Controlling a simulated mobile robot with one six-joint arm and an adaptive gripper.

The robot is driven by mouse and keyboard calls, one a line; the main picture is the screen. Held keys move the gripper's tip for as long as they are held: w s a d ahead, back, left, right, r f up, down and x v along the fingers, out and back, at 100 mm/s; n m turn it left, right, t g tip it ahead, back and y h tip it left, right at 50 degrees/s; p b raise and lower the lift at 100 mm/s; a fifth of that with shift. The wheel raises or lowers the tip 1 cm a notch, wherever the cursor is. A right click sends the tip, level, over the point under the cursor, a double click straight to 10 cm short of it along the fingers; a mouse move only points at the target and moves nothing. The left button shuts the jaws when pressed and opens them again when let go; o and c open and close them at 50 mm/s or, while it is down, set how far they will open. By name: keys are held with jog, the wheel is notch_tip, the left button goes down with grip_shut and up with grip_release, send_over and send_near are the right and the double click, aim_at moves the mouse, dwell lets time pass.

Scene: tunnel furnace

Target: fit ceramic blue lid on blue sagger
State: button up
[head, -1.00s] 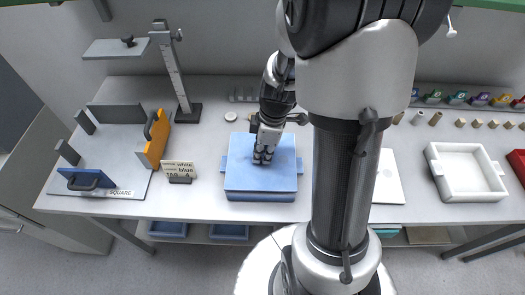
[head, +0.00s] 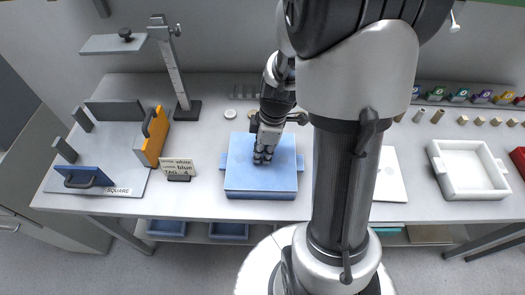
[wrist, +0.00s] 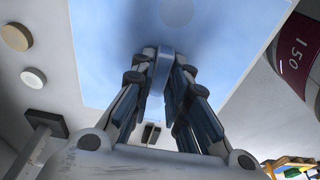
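The blue lid (head: 240,170) is a flat light blue square over the blue sagger (head: 262,194) in the middle of the bench. It covers the sagger's opening, with the sagger's side lugs showing left and right. Whether the lid is fully seated or slightly raised cannot be told. My gripper (head: 263,157) points down at the lid's middle. In the wrist view my gripper (wrist: 161,72) has its fingertips closed around a small blue knob on the lid (wrist: 230,40). The sagger's inside is hidden.
A white open sagger (head: 436,170) stands at the right. A grey square fixture (head: 125,185) with orange and blue handled blocks is at the left, near a tag sign (head: 178,167) and a vertical gauge (head: 176,70). Small discs and coloured weights line the back.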

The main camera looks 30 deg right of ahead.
jog(key=o, duration=0.5)
jog(key=shift+r, duration=0.1)
jog(key=r, duration=0.4)
jog(key=d+r, duration=0.1)
jog(key=r, duration=0.3)
jog(key=s+r, duration=0.1)
jog(key=r, duration=0.2)
jog(key=shift+d+r, duration=0.25)
jog(key=shift+r, duration=0.15)
jog(key=shift+a, duration=0.1)
jog(key=s+a+r+m+t, duration=0.1)
jog(key=s+a+r+m, duration=0.1)
jog(key=s+a+m, duration=0.1)
jog(key=s+a+r+m+t+h, duration=0.1)
jog(key=s+a+r+m, duration=0.2)
jog(key=s+a+m, duration=0.1)
jog(key=s+a+r+m+t, duration=0.1)
jog(key=s+a+r+m, duration=0.2)
jog(key=s+a+m, duration=0.1)
jog(key=shift+s+a+t, duration=0.3)
jog(key=shift+s+a, duration=0.3)
jog(key=shift+s, duration=0.05)
